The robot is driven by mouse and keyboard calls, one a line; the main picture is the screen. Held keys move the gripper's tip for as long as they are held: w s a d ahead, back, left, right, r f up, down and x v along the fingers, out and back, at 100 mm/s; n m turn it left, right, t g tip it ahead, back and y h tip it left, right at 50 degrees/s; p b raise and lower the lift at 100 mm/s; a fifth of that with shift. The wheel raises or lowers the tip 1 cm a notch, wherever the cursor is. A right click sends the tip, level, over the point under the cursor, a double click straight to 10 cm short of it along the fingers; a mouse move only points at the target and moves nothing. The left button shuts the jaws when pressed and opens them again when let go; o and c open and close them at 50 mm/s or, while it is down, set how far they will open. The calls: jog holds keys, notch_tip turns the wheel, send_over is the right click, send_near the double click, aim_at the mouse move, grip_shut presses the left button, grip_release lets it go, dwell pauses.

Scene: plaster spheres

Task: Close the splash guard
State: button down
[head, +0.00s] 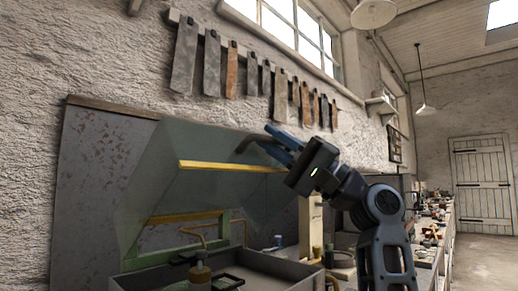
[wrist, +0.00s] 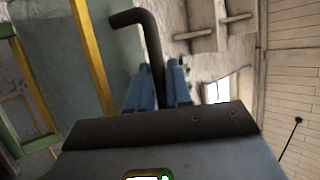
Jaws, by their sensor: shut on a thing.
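The splash guard (head: 165,150) is a clear greenish panel with yellow strips, standing tilted and raised over a grey basin (head: 285,268). It also shows at the left of the wrist view (wrist: 85,35). A dark bent handle (wrist: 150,35) sticks out from it; in the head view its end (head: 244,143) shows beside my fingers. My gripper (head: 276,140) has blue fingers, shut on this handle. In the wrist view the handle runs down between the two fingers (wrist: 158,85). The part of the handle deep in the grip is hidden.
A grey back panel (head: 85,160) stands behind the basin. A bottle with a pump top (head: 200,270) is in the basin. Several flat tools (head: 231,75) hang on the wall above. A cluttered bench (head: 436,225) runs off to the right, with open floor (head: 490,265) beside it.

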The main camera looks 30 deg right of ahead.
jog(key=s+f+b, duration=0.2)
jog(key=f+b, duration=0.5)
jog(key=f, duration=0.5)
jog(key=s+d+f+b, duration=0.1)
jog(key=f+b, duration=0.7)
jog(key=f, duration=0.3)
jog(key=shift+s+d+f, duration=0.15)
jog(key=shift+s+f, duration=0.2)
jog(key=c, duration=1.4)
grip_release()
jog(key=v, duration=0.7)
jog(key=shift+s+d+n+y, duration=0.2)
jog(key=shift+s+n+y, duration=0.1)
jog(key=shift+y, duration=0.1)
